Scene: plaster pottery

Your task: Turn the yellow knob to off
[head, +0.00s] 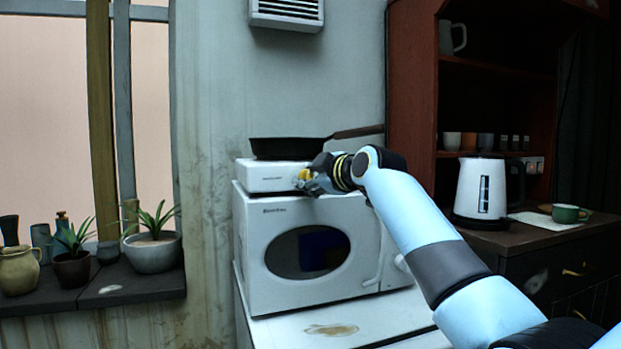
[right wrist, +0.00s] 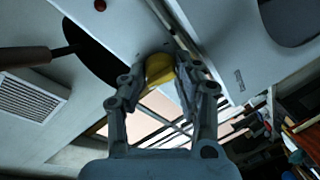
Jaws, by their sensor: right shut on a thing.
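The yellow knob (head: 304,175) is on the front of a small white hot plate (head: 270,178), near its right end. My right gripper (head: 312,181) is at the knob, and its fingers partly cover it. In the right wrist view the yellow knob (right wrist: 159,70) sits between the two fingertips of the right gripper (right wrist: 155,82), which is shut on it. The knob's pointer and any off mark cannot be made out. My left gripper is not in view.
A dark pan (head: 285,148) sits on the hot plate, its handle reaching right. A white microwave (head: 260,270) stands underneath. A white kettle (head: 481,188) and a green cup (head: 566,213) stand on the right counter. Potted plants (head: 152,252) line the left sill.

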